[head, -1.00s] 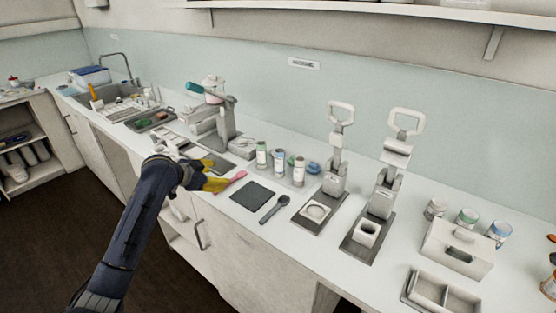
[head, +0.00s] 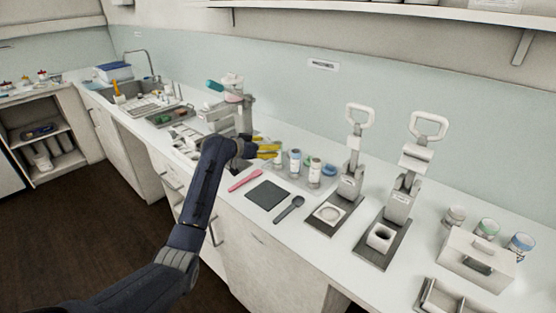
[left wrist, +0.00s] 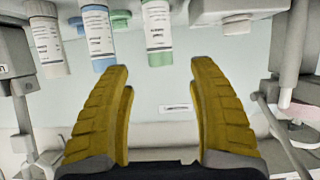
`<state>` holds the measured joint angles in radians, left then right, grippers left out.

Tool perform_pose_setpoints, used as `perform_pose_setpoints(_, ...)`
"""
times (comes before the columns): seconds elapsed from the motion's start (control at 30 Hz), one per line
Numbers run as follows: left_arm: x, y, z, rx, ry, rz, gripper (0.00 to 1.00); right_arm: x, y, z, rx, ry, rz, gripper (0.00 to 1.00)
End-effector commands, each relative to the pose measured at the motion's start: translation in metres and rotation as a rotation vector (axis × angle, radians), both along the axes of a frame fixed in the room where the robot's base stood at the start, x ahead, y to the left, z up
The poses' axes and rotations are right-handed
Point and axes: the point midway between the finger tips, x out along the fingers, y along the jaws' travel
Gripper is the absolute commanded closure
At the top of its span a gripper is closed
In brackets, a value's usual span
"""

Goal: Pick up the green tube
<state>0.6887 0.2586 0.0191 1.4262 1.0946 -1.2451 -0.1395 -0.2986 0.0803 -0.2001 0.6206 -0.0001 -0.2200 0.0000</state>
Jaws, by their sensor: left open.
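The green tube (head: 278,158), white with a green band, stands upright at the left end of a row of three tubes on the counter; yellow fingers partly cover it in the head view. In the left wrist view, which looks upside down, the green tube (left wrist: 157,32) is at the top, in line with the finger gap. My left gripper (head: 267,148) is open and empty, just left of the tube. Its two yellow fingers (left wrist: 160,82) are spread apart in the left wrist view and do not visibly hold anything. My right gripper is out of view.
A blue-banded tube (head: 295,162) and another tube (head: 314,173) stand close right of the green one. A blue-lidded jar (head: 330,169) is beyond. A dark mat (head: 267,195), pink spatula (head: 245,180) and dark spoon (head: 289,208) lie in front. Two presses stand further right.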

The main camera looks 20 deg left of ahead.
Motion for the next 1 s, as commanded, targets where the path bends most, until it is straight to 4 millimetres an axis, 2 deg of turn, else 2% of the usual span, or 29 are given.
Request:
perform_pose_setpoints(0.1, 0.011, -0.004, -0.004, -0.003, 0.000, 0.001, 0.40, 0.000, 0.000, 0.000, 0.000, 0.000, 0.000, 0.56)
perform_pose_setpoints(0.47, 0.024, -0.011, -0.010, -0.002, 0.000, 0.000, 0.40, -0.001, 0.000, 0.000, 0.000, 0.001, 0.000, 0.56)
perform_pose_setpoints(0.8, 0.054, -0.024, -0.025, -0.002, 0.001, 0.001, 0.40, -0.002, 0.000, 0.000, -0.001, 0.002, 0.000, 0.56)
perform_pose_setpoints(1.0, 0.061, -0.028, -0.029, 0.000, 0.000, 0.001, 0.40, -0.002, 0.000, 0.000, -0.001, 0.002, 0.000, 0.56)
